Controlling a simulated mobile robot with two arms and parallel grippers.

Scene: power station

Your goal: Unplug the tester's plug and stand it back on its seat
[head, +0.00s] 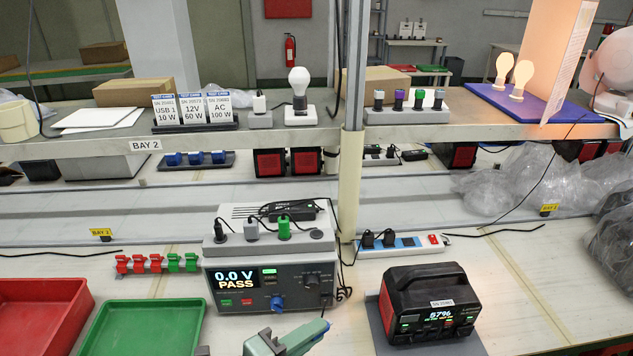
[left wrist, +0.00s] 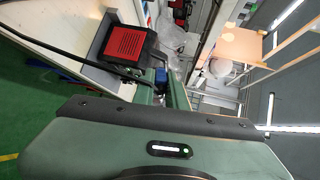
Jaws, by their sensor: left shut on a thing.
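The tester (head: 262,282) is a grey box in the middle of the bench, its screen reading 0.0 V PASS. On its top stand a black plug (head: 220,230), a grey plug (head: 251,230) and a green plug (head: 284,228). My left gripper (head: 296,338) is low in front of the tester, at the picture's bottom edge. In the left wrist view it is shut on a small blue piece (left wrist: 161,76), seemingly a plug, mostly hidden by the fingers. A black cable (left wrist: 60,50) runs towards it. My right gripper is not in view.
A black and red power station (head: 428,302) reading 57% stands right of the gripper. A white power strip (head: 400,246) lies behind it. Green (head: 145,304) and red (head: 40,300) trays are at left. A shelf (head: 250,140) crosses above, with a post (head: 350,190) beside the tester.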

